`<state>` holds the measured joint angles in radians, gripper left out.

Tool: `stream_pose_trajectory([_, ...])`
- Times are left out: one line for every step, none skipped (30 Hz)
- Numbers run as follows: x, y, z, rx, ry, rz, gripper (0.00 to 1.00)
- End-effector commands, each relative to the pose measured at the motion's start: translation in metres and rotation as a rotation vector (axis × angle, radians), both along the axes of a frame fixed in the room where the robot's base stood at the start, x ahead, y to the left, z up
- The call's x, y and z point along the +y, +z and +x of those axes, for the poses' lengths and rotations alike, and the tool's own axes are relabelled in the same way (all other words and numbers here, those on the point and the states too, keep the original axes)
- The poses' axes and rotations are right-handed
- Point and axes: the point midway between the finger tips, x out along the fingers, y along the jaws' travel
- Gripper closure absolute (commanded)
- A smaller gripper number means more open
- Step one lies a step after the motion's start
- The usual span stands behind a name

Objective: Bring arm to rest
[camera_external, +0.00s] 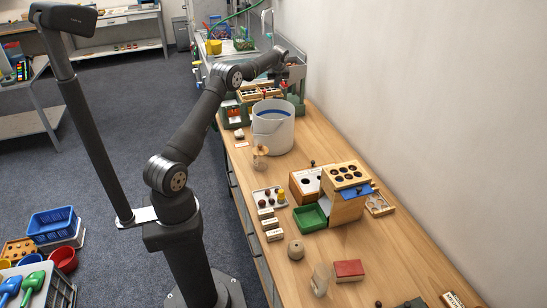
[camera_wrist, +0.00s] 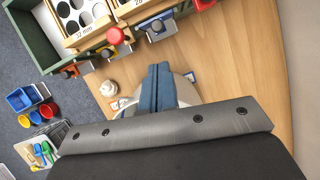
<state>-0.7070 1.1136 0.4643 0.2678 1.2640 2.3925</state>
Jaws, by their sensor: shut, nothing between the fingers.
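My arm reaches from its base over the workbench (camera_external: 345,270) toward the far end, with its wrist above the sizing boxes there. My gripper (camera_wrist: 158,72) shows in the wrist view as two blue-grey fingers pressed together, with nothing between them. In that view the fingers overlap a white bucket (camera_wrist: 186,92), which is partly hidden behind them. The bucket (camera_external: 273,130) stands upright on the bench in the external view, nearer the camera than my wrist. The fingertips are hard to make out in the external view.
Sizing boxes with round holes (camera_wrist: 88,14) and a red knob (camera_wrist: 116,34) lie close ahead of the fingers. A small pale figure-like item (camera_wrist: 109,88) stands beside the bucket. Nearer are a wooden holed box (camera_external: 346,178), a green tray (camera_external: 310,217) and a red block (camera_external: 349,270).

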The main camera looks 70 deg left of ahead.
Motion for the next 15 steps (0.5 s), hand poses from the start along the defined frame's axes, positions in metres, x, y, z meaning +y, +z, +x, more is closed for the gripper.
stream_pose_trajectory([0.0, 0.0, 0.0, 0.0, 0.0, 0.0, 1.0])
stream_pose_trajectory([0.0, 0.0, 0.0, 0.0, 0.0, 0.0, 1.0])
stream_pose_trajectory([0.0, -0.001, 0.0, 0.0, 0.0, 0.0, 1.0])
stream_pose_trajectory([0.001, -0.002, 0.0, 0.0, 0.0, 0.0, 1.0])
stream_pose_trajectory([0.001, -0.003, 0.0, 0.0, 0.0, 0.0, 1.0])
stream_pose_trajectory([0.002, -0.005, 0.0, 0.0, 0.0, 0.0, 1.0])
stream_pose_trajectory([0.003, -0.007, 0.0, 0.0, 0.0, -0.001, 1.0])
stream_pose_trajectory([0.004, -0.01, 0.001, 0.001, 0.0, -0.001, 1.0])
stream_pose_trajectory([0.005, -0.013, 0.001, 0.001, 0.0, -0.001, 1.0])
stream_pose_trajectory([0.006, -0.016, 0.001, 0.001, 0.0, -0.001, 1.0])
stream_pose_trajectory([0.008, -0.019, 0.001, 0.0, 0.0, -0.001, 1.0])
stream_pose_trajectory([0.01, -0.025, 0.002, 0.001, 0.0, -0.001, 1.0])
stream_pose_trajectory([0.012, -0.029, 0.002, 0.001, 0.0, -0.002, 1.0])
stream_pose_trajectory([0.013, -0.034, 0.002, 0.002, 0.001, -0.002, 1.0])
stream_pose_trajectory([0.016, -0.041, 0.002, 0.002, 0.001, -0.002, 1.0])
